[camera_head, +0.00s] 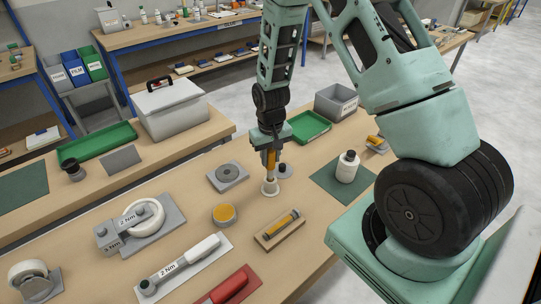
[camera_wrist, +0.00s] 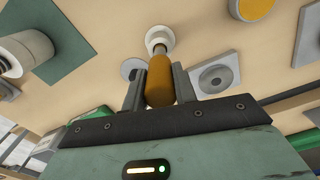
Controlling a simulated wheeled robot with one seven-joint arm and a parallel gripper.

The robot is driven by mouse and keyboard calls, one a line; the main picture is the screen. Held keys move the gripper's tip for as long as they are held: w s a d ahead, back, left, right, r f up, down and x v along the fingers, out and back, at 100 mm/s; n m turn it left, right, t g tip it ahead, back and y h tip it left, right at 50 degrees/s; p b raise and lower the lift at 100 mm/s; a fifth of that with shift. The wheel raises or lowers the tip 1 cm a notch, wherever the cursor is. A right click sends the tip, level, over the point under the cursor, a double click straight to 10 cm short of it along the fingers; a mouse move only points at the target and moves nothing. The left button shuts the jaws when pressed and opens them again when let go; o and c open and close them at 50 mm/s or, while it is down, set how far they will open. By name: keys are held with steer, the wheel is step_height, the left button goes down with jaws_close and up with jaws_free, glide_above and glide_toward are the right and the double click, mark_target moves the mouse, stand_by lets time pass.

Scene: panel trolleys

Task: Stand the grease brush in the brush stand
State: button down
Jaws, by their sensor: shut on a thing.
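My gripper (camera_head: 270,150) points down over the middle of the workbench. It is shut on the orange handle of the grease brush (camera_wrist: 160,82), which is held upright between the two dark fingers in the wrist view. The white round brush stand (camera_head: 270,188) is directly below it; the stand also shows in the wrist view (camera_wrist: 160,37). The brush's metal lower part meets the stand's centre, and its tip is hidden there. I cannot tell how deep the tip sits or whether it touches bottom.
A small grey round piece (camera_head: 285,171) stands close behind the stand. A grey plate with a disc (camera_head: 229,175), an orange-topped tin (camera_head: 224,214) and a wooden tray with an orange tool (camera_head: 279,229) surround it. A white bottle (camera_head: 347,167) stands to the right.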

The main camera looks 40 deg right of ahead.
mark_target(270, 164)
steer(key=shift+f+b, duration=1.1)
steer(key=shift+f, duration=0.5)
steer(key=c, duration=1)
jaws_free()
steer(key=shift+c, duration=0.2)
step_height(270, 164, up, 18)
steer(key=b, duration=0.2)
steer(key=shift+f, duration=0.25)
steer(key=s+a+r+n, duration=0.15)
steer(key=s+a, duration=0.25)
steer(key=a, duration=0.4)
steer(key=s+a+r+n, duration=0.1)
steer(key=s+a+n, duration=0.25)
steer(key=a, duration=0.45)
steer(key=s+a+n, duration=0.2)
steer(key=s+a, duration=0.2)
steer(key=s, duration=0.4)
steer(key=s+a+n, duration=0.3)
steer(key=s+a, duration=0.1)
steer(key=s, duration=0.4)
steer(key=shift+s+y, duration=0.3)
